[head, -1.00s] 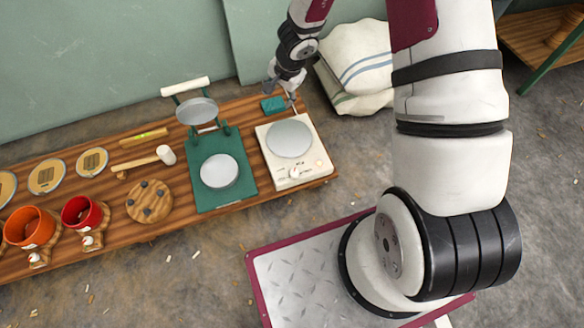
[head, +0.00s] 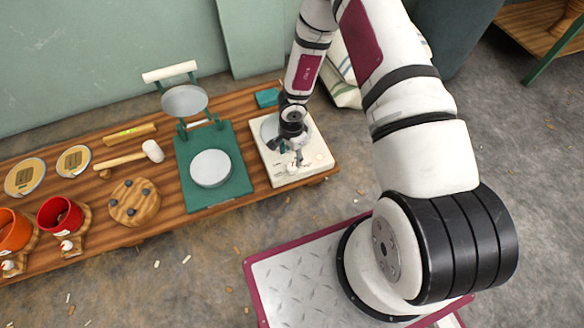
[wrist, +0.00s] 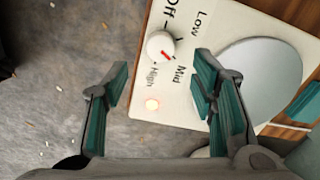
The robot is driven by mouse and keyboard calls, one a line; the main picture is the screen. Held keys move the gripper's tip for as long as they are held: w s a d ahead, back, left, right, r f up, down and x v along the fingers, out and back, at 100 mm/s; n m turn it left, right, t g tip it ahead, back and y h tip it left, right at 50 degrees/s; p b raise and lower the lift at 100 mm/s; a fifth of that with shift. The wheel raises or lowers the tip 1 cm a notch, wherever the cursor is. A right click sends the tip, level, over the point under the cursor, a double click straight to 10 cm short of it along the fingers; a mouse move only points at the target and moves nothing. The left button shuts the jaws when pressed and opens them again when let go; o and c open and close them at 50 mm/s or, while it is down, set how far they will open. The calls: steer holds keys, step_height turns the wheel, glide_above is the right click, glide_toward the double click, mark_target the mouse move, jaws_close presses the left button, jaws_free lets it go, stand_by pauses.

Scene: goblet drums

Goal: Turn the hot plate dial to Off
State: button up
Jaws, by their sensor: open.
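The cream hot plate (head: 276,171) stands at the right end of the wooden table. In the wrist view its white dial (wrist: 158,44) has a red mark pointing toward Mid, amid the labels Off, Low, Mid and High. My gripper (wrist: 160,78) is open and empty. In the wrist view the dial shows beyond the fingertips, within the gap between them, and I see no contact. In the head view my gripper (head: 287,151) hangs over the hot plate and partly hides its round plate and front panel.
A green press (head: 228,185) with a white handle stands left of the hot plate. A teal block (head: 267,97) sits behind it. The floor in front is open.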

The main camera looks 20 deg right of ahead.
mark_target(292, 167)
step_height(292, 167, down, 7)
steer(key=b, duration=0.4)
steer(key=shift+f, duration=0.2)
steer(key=c, duration=1.2)
